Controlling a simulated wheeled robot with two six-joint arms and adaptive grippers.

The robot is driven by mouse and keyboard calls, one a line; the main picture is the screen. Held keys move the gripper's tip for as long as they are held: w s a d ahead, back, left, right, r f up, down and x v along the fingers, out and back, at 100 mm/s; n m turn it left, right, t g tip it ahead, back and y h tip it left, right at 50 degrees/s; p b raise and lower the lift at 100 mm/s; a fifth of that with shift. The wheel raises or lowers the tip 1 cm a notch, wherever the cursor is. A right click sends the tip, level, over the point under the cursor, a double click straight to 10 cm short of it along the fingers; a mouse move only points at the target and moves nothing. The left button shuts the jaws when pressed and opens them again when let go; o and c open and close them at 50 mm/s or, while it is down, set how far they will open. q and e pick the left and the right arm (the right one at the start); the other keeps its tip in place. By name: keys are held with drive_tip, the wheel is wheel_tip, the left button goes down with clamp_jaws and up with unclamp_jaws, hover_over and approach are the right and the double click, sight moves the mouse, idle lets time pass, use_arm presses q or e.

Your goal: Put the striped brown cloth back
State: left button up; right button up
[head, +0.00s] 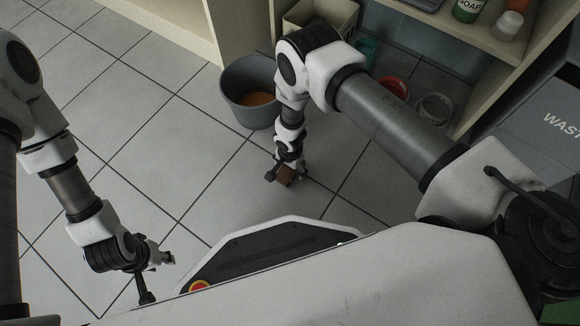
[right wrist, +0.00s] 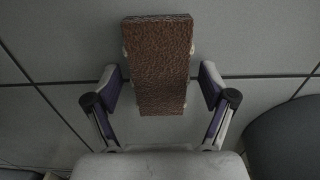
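The brown cloth (right wrist: 160,65) looks like a textured folded block with small pale marks along its sides, in the middle of the right wrist view. In the head view it is a small brown patch (head: 287,176) between the fingers of my right gripper (head: 287,174). In the right wrist view that gripper (right wrist: 160,85) is open, one finger on each side of the cloth, with gaps visible. I cannot tell how far the cloth is above the floor. My left gripper (head: 160,277) is open and empty at the lower left of the head view.
A grey bucket (head: 237,100) with something orange-brown inside stands on the tiled floor (head: 160,130). Behind are a beige bin (head: 335,14), a red round item (head: 396,88) and a shelf with a soap bottle (head: 467,9). A grey waste bin (head: 545,115) is at right. The left floor is clear.

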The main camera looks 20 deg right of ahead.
wheel_tip(320, 180, up, 12)
drive_tip(key=p, duration=0.9)
drive_tip(key=shift+r, duration=0.2)
drive_tip(key=s+d+r+n, duration=0.5)
drive_tip(key=s+d+r, duration=0.1)
drive_tip(key=s, duration=0.4)
drive_tip(key=s+d+r+n, duration=0.5)
drive_tip(key=s+d+r, duration=0.15)
drive_tip(key=s, duration=0.45)
wheel_tip(320, 180, up, 38)
drive_tip(key=p, duration=3.8)
drive_tip(key=shift+a, duration=0.45)
